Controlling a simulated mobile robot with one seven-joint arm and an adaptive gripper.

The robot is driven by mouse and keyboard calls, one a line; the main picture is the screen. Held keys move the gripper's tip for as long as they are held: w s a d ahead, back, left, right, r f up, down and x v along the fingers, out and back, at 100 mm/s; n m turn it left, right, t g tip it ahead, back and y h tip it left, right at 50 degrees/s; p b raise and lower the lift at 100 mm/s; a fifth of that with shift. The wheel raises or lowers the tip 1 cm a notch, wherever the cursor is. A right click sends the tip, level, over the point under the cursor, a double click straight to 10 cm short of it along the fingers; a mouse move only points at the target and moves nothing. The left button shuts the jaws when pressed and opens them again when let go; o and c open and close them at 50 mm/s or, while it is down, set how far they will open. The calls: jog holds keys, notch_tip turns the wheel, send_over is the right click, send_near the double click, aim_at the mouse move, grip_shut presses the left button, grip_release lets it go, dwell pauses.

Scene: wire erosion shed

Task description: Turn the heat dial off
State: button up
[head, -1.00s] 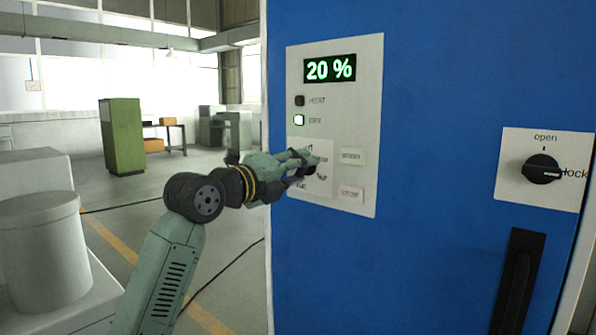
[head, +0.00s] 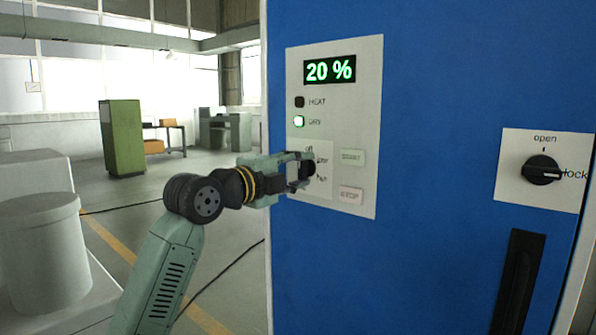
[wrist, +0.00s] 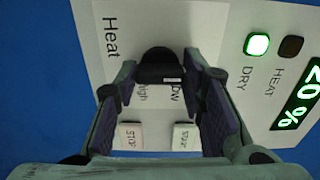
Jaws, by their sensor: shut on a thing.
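The heat dial (head: 308,170) is a black knob on the pale control panel (head: 365,90) of the blue cabinet. In the head view it is mostly hidden by my fingers. The labels off, low and high lie around the dial, partly covered. I cannot tell for certain which one it points at.
The display (head: 330,69) reads 20 %. The HEAT lamp (head: 299,102) is dark and the DRY lamp (head: 299,122) glows green. START (head: 352,157) and STOP (head: 351,195) buttons sit close right of the dial. An open/lock knob (head: 541,170) and black handle (head: 516,285) are farther right.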

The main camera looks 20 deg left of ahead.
dwell(0.3)
jog(key=o, duration=1.1)
jog(key=shift+o, duration=0.2)
jog(key=v, duration=1.2)
